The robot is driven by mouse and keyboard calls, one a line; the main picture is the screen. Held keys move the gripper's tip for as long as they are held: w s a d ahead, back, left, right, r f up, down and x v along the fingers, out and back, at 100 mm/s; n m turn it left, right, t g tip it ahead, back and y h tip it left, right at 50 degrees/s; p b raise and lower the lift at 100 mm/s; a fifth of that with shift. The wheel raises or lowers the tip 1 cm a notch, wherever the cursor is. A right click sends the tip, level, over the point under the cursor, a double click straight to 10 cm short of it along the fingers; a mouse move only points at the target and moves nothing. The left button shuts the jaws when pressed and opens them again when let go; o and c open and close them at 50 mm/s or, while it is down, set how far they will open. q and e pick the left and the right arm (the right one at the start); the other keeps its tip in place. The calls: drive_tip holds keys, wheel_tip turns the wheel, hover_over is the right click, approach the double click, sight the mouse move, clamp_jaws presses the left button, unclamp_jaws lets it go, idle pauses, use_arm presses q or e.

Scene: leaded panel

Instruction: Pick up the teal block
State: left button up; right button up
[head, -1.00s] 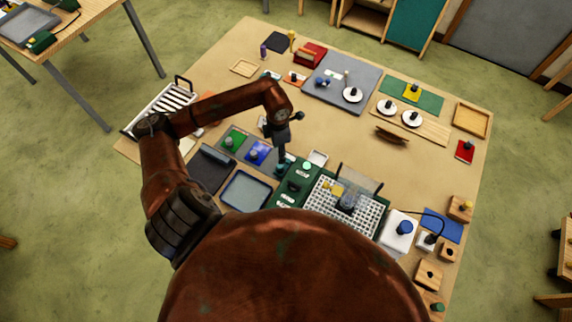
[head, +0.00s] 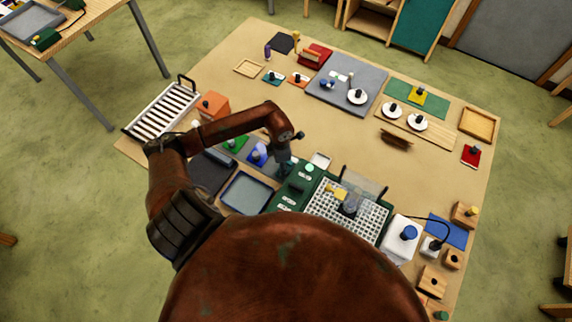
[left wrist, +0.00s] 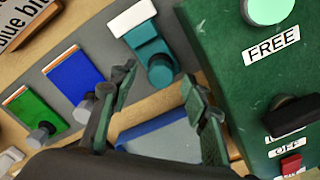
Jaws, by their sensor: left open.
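In the left wrist view, a teal block (left wrist: 147,38) with a round teal knob lies on a grey tray, with a white piece at its far end. My left gripper (left wrist: 158,78) is open, its two fingers apart on either side of the knob in that picture; nothing is between them. I cannot tell how high the fingertips are above the knob. In the head view my left gripper (head: 286,168) points down beside the green machine and hides most of that spot. My right gripper is not in view.
A blue block (left wrist: 71,78) and a green block (left wrist: 36,110) with grey knobs lie left of the teal one on the grey tray (left wrist: 92,38). The green machine (left wrist: 222,60), labelled FREE, stands close on the right. Another small teal piece (head: 273,77) lies at the back.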

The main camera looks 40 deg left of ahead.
use_arm(q)
drive_tip(key=shift+w+f, duration=0.1)
drive_tip(key=shift+f, duration=0.7)
drive_tip(key=shift+c, duration=0.4)
clamp_jaws()
drive_tip(key=shift+r, duration=0.15)
wheel_tip(320, 180, up, 10)
drive_tip(key=shift+f+b, duration=0.1)
drive_tip(key=shift+b, duration=1.1)
